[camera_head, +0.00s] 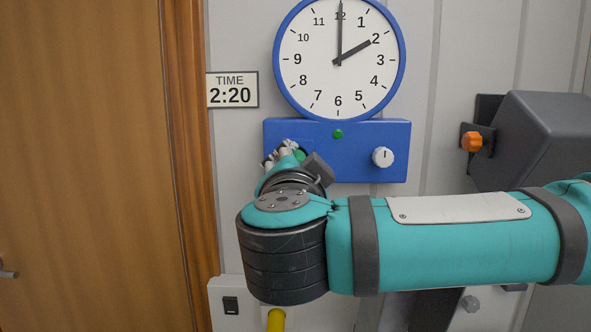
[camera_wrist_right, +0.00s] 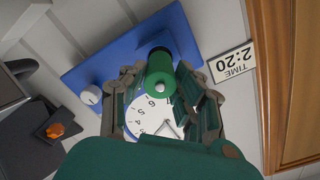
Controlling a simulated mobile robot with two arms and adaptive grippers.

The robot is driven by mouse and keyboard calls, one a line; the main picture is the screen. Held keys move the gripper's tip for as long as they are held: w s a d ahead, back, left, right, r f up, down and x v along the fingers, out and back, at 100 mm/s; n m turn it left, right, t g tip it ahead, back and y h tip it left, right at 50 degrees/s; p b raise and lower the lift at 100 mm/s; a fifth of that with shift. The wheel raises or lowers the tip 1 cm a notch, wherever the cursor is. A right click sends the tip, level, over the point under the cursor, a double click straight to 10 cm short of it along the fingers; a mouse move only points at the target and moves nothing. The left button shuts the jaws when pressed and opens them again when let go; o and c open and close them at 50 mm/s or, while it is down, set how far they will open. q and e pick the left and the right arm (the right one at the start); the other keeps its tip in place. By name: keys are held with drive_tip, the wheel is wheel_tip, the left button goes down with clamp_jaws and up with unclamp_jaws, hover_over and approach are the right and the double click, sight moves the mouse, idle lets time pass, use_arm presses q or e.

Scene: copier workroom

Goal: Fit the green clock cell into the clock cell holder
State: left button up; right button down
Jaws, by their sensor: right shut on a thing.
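The green clock cell (camera_wrist_right: 159,72) is between the fingers of my right gripper (camera_wrist_right: 158,82), which is shut on it. In the head view only a small green part of the cell (camera_head: 300,156) shows past my right gripper (camera_head: 284,153). The gripper is in front of the left part of the blue box (camera_head: 358,160) under the clock. In the wrist view the far end of the cell points at a blue, dark-edged part (camera_wrist_right: 155,43) of that box, likely the holder; I cannot tell whether they touch. My left gripper is not in view.
A blue-rimmed clock (camera_head: 338,60) hangs above the box, which carries a white knob (camera_head: 383,157) and a green light (camera_head: 337,134). A time sign (camera_head: 231,90) and wooden door (camera_head: 80,150) are left. A grey machine (camera_head: 540,130) with an orange knob (camera_head: 471,141) is right.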

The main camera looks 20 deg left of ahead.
drive_tip(key=shift+b+x, duration=0.6)
drive_tip(key=shift+x, duration=1.4)
drive_tip(key=c, duration=0.9)
unclamp_jaws()
drive_tip(key=v, duration=1.2)
